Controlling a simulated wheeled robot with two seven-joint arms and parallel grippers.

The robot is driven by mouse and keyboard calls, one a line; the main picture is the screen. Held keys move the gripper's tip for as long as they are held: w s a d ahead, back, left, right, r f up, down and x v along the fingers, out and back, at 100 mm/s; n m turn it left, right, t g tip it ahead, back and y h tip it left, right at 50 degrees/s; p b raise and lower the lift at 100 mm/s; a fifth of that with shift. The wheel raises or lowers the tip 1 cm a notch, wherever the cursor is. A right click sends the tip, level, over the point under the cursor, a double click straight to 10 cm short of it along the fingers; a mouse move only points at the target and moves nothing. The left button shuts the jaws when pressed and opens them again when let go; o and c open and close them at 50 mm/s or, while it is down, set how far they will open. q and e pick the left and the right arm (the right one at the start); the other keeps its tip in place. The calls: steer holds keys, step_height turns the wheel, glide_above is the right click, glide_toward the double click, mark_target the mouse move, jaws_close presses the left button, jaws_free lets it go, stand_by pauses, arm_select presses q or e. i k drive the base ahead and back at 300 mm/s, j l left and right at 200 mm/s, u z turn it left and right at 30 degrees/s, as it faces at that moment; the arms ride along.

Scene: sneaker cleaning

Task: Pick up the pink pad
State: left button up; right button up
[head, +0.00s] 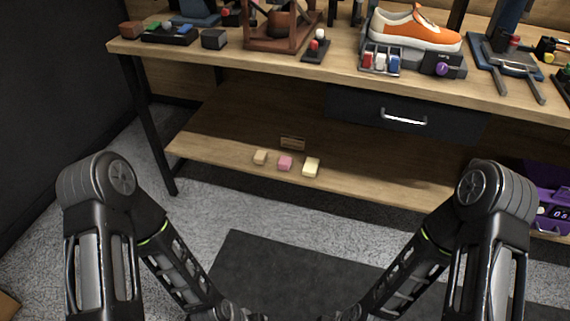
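The pink pad (285,163) is a small block lying on the low wooden shelf (220,140) under the workbench. It sits between a tan pad (260,157) on its left and a cream pad (311,167) on its right, with small gaps between them. My two arms come in from the lower left and lower right and reach down toward the bottom middle of the head view. Both grippers are cut off by the bottom edge, well short of the shelf, and their fingertips do not show. Nothing touches the pink pad.
A small brown sign (292,142) stands behind the pads. The workbench top (240,61) overhangs the shelf and carries an orange sneaker (412,30) and several tools. A drawer (400,115) hangs beneath the top. A purple box (552,200) is at the right. A dark mat (290,265) covers the floor in front.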

mark_target(284, 163)
steer(key=i+j, duration=1)
steer(key=j, duration=0.15)
steer(key=z, duration=1.75)
